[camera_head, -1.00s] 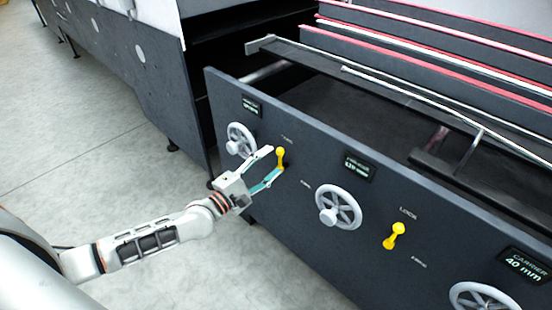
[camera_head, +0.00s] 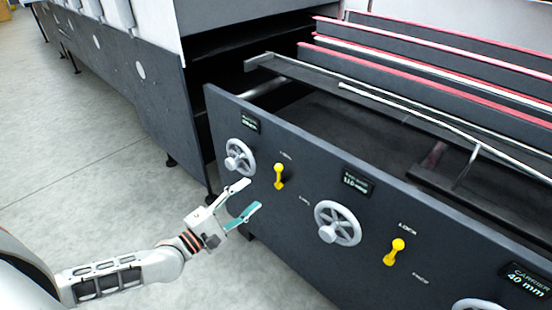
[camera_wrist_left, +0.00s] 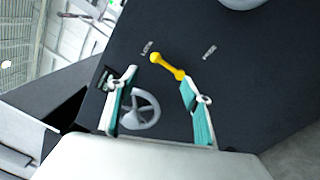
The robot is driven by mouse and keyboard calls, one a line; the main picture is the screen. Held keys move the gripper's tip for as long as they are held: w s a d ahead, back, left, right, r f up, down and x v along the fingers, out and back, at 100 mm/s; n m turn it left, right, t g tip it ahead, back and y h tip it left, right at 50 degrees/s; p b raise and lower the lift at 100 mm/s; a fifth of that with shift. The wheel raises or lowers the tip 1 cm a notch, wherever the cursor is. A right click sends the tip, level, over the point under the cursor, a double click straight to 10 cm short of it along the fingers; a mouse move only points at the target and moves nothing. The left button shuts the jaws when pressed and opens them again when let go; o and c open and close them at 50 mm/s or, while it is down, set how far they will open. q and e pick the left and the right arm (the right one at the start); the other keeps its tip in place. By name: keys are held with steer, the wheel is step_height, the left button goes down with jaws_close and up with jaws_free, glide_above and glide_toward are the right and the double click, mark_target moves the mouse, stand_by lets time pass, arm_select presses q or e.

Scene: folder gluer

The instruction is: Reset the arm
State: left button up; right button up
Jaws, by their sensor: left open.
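My left gripper (camera_head: 252,197) is open and empty in front of the machine's dark side panel in the head view. It stands apart from the panel, a little below and left of a yellow lock lever (camera_head: 279,177). In the left wrist view the gripper's two teal-padded fingers (camera_wrist_left: 160,105) are spread, and the yellow lever (camera_wrist_left: 168,66) shows beyond them, touched by neither. The lever points up in the head view, its knob at the top. My right gripper is not in view.
The panel carries grey handwheels (camera_head: 338,223), a second yellow lever (camera_head: 395,251) and small displays (camera_head: 525,279). Red-edged rails (camera_head: 430,85) lie above the machine bed. Grey floor (camera_head: 90,150) is clear at the left.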

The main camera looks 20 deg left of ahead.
arm_select(q)
steer(key=s+d+f+m+g+p, duration=0.25)
steer(key=s+d+m+p, duration=0.35)
steer(key=s+d+m, duration=0.7)
steer(key=s+a+f+m+g+y+p, duration=0.3)
steer(key=s+f+m, duration=0.4)
steer(key=s+m, duration=0.3)
steer(key=shift+s+a+g+y+p, duration=0.15)
steer(key=shift+s+g+y+p, duration=0.4)
steer(key=shift+g, duration=0.3)
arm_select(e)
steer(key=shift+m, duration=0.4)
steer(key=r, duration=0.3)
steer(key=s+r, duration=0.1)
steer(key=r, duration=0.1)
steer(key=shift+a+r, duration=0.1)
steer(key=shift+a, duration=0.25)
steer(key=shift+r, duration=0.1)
